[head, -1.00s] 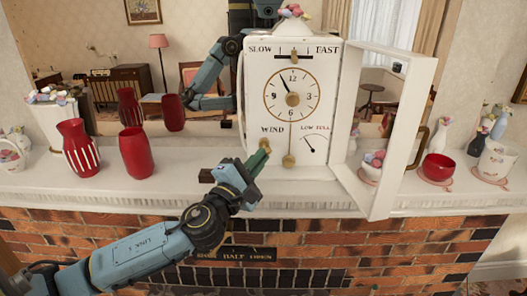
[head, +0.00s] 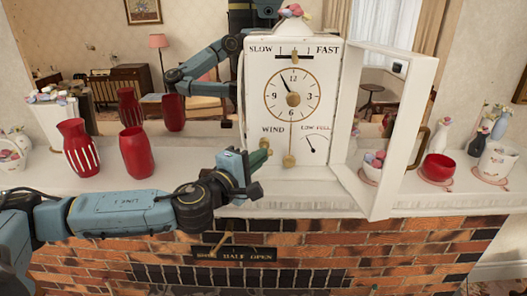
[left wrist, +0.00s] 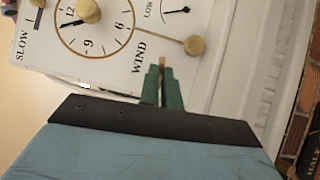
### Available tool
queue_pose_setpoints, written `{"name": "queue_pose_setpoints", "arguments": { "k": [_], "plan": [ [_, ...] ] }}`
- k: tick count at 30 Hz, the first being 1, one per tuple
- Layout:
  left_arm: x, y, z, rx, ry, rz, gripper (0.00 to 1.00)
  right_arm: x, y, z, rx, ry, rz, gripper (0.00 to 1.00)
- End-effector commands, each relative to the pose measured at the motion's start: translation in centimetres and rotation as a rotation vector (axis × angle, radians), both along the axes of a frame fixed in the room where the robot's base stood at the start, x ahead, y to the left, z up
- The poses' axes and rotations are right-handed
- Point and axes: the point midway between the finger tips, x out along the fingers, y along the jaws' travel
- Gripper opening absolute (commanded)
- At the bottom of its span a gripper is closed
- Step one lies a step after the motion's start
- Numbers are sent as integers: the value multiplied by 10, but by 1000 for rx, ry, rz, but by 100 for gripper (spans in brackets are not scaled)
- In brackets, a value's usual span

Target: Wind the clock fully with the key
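The white clock (head: 262,90) stands on the mantel with its glazed door (head: 398,140) swung open to the right. Its WIND mark is at the lower left of the face, and the small LOW–FULL gauge (head: 313,146) has its needle leaning up-left, toward LOW. My left gripper (head: 262,152) is at the clock front, just below WIND. In the left wrist view its green fingers (left wrist: 162,85) are close together on a small brass piece, the key (left wrist: 162,61), at the winding spot. Most of the key is hidden, and how deep it sits cannot be told. My right gripper is not in view.
Red vases (head: 137,153) stand left of the clock. A brass pendulum bob (head: 289,161) hangs below the dial, close right of my fingers. A red bowl (head: 438,167) and white pot (head: 497,160) stand beyond the door. A damper plaque (head: 235,254) is on the bricks below.

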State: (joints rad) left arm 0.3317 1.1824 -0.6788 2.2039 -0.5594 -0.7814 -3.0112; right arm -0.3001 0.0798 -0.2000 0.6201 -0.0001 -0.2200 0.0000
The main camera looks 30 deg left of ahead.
Motion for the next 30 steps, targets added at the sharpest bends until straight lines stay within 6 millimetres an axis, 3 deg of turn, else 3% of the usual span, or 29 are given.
{"name": "queue_pose_setpoints", "arguments": {
  "k": [21,27,30],
  "plan": [
    [0,2,3,90,51,4,0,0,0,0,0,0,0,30],
    [0,2,2,89,51,4,28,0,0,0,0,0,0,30],
    [0,1,2,89,52,4,30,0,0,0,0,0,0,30]
  ]
}}
